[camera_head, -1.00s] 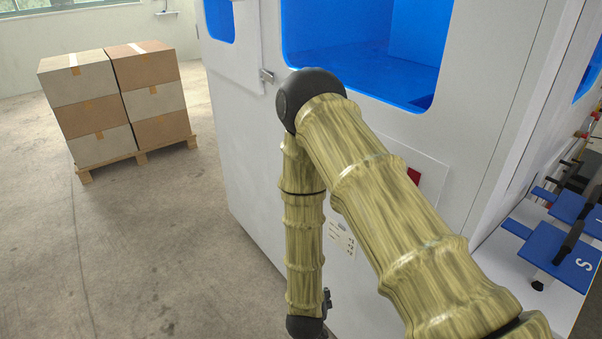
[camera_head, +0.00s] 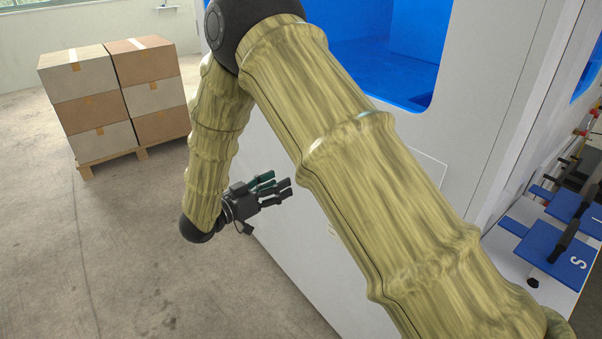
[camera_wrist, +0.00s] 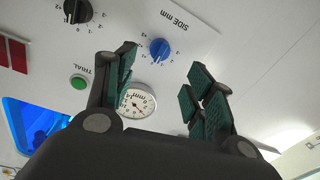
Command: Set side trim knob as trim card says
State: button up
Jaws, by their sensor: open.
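The blue side trim knob (camera_wrist: 159,49) is on the white panel in the wrist view, beside the upside-down words "SIDE mm" (camera_wrist: 178,20). Small scale marks ring it; its exact setting is too small to read. My gripper (camera_wrist: 161,68) is open and empty, its two green-padded fingers either side of the line to the knob, apart from it. In the head view my gripper (camera_head: 279,187) is in front of the machine's white side. I cannot make out a readable trim card in either view.
The panel also bears a black knob (camera_wrist: 77,10), a green TRIAL button (camera_wrist: 79,82), a round gauge (camera_wrist: 137,101) and a red block (camera_wrist: 13,55). Stacked cartons (camera_head: 115,95) stand on a pallet at left. Blue plates (camera_head: 560,245) lie on a bench at right. Floor at left is clear.

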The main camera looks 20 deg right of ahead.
jog(key=x, duration=0.9)
jog(key=shift+d, duration=0.15)
jog(key=c, duration=1)
jog(key=shift+m, duration=0.3)
jog(key=shift+w+f+m+h+b, duration=0.1)
jog(key=shift+m+h+b, duration=0.4)
jog(key=shift+m, duration=2.5)
